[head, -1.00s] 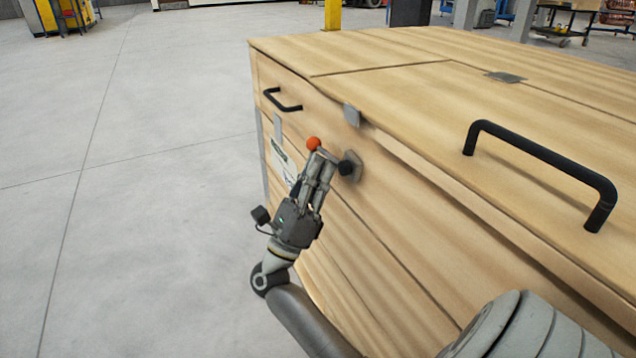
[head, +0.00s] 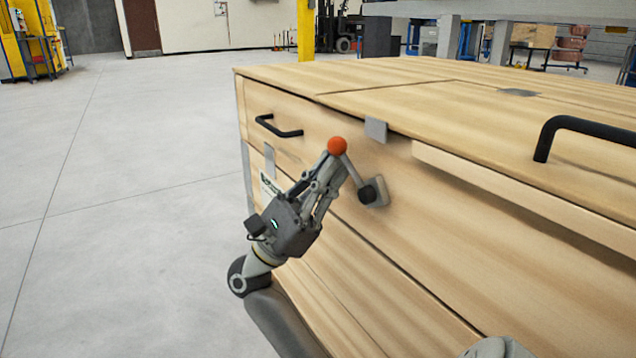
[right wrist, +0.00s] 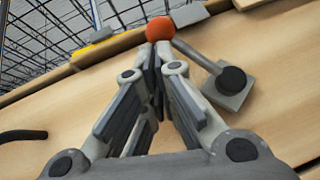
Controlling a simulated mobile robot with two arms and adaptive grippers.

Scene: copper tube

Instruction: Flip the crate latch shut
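The latch on the wooden crate's (head: 420,240) front face has an orange-red ball knob (head: 337,145) on a thin grey lever (head: 352,173). The lever slants up and left from a dark pivot on a grey plate (head: 377,193). A grey metal keeper (head: 376,130) sits at the lid edge, up and right of the knob, apart from it. My right gripper (head: 332,162) has its fingers together right at the knob, seemingly touching it from below. The right wrist view shows the closed fingertips (right wrist: 157,55) just below the knob (right wrist: 160,28). My left gripper is not in view.
A black handle (head: 280,128) projects from the crate's front, left of the latch. Another black handle (head: 585,130) stands on the lid at right. Open concrete floor (head: 130,220) lies left of the crate.

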